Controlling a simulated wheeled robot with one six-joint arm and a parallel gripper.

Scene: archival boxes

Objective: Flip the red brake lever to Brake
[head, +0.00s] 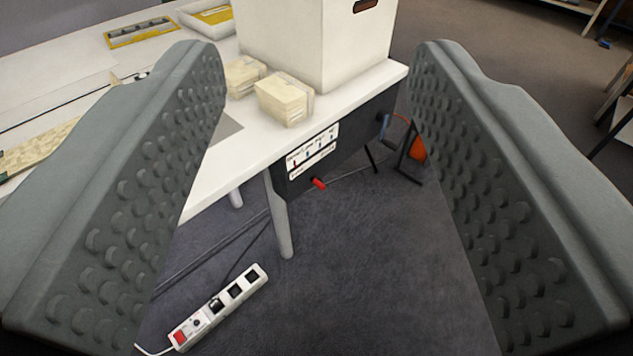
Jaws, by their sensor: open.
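The red brake lever (319,184) is small and sticks out at the lower edge of a dark panel (350,147) under the table's front edge. White label strips (312,150) are on the panel above the lever, with text too small to read. The lever's exact setting cannot be told. My gripper (318,120) is open and empty, with one grey studded finger at the left and one at the right. The lever appears between the fingers, beyond them and untouched.
The white table (235,140) bears a large white box (315,40) and two small wrapped blocks (284,98). A table leg (279,215) stands left of the lever. A power strip (218,306) and cables lie on the floor. An orange item (417,147) is right of the panel.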

